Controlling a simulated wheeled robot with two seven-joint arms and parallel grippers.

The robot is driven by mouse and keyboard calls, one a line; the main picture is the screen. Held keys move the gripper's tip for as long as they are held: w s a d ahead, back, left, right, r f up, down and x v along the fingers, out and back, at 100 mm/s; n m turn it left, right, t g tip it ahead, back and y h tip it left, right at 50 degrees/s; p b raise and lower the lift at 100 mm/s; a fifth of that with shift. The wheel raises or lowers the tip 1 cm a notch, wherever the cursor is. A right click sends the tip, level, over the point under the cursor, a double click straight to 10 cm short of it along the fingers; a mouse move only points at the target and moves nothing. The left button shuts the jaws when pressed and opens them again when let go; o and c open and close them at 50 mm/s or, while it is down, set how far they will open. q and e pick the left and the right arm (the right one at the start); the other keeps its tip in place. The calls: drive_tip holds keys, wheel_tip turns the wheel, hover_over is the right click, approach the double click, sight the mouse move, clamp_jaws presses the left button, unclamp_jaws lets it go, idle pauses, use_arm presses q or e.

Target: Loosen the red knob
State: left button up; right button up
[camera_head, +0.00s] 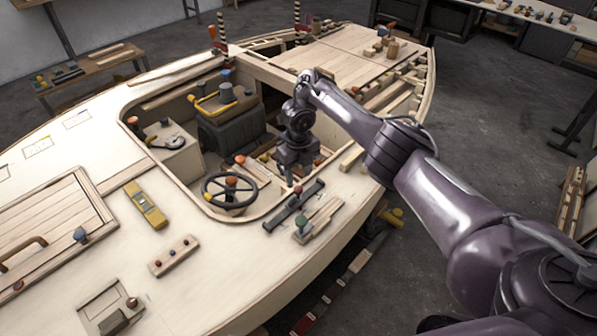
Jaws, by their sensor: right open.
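Several reddish knobs show, and I cannot tell which is the task's red knob. One orange-red knob (240,160) stands by the wooden slats in the cockpit, left of my right gripper. Another red-orange knob (231,181) sits at the hub of the dark steering wheel (230,203). My right gripper (290,180) points down over the right side of the cockpit opening, open and apart from these knobs. Its fingertips are small and dark. My left gripper is out of view.
A dark rail with handles (293,206) and a wooden block fixture (318,219) lie on the deck just below the gripper. A yellow level-like tool (146,205) and a small knobbed board (174,256) lie further left.

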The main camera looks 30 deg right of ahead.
wheel_tip(320, 180, up, 2)
drive_tip(key=shift+p, duration=0.55)
